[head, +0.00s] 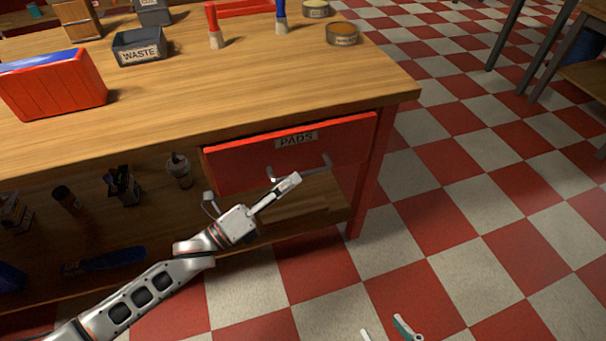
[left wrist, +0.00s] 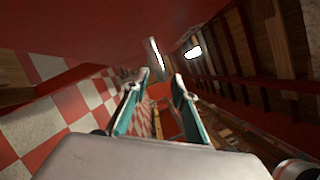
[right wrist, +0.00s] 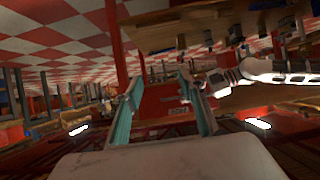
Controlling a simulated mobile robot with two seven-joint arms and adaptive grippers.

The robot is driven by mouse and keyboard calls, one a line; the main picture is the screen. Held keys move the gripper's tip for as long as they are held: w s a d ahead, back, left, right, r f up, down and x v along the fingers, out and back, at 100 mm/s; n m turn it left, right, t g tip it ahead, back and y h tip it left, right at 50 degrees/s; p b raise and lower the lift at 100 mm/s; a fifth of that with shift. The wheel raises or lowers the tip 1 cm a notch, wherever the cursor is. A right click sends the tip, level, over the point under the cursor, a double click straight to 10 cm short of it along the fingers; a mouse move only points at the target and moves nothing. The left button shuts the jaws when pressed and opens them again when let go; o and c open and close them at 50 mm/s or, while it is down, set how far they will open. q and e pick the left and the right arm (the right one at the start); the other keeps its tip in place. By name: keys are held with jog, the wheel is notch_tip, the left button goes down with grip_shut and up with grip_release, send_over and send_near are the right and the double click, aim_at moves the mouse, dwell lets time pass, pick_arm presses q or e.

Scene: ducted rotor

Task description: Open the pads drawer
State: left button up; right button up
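The red pads drawer (head: 235,166) has its front under the workbench top, with a PADS label (head: 296,139); it looks closed. Its grey bar handle (head: 318,164) sticks out from the front. My left gripper (head: 291,181) is just in front of the handle, partly covering it in the head view. In the left wrist view its fingers (left wrist: 160,80) are apart, with the handle (left wrist: 154,57) just beyond the tips; I cannot tell whether they touch. My right gripper (head: 388,331) is open and empty, low over the floor; the drawer shows upside down (right wrist: 160,100) beyond its fingers (right wrist: 158,82).
The wooden workbench top (head: 220,100) holds a red box (head: 55,92), a WASTE bin (head: 139,47), brushes and tins. A lower shelf with bottles and a cup (head: 179,168) lies left below the drawer. The checkered floor (head: 470,220) in front and right is clear.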

aim_at(301, 174)
pick_arm(q)
jog(key=shift+x, duration=1.9)
pick_arm(e)
jog(key=shift+w+a+r, duration=0.1)
jog(key=shift+a, duration=0.05)
pick_arm(q)
grip_shut()
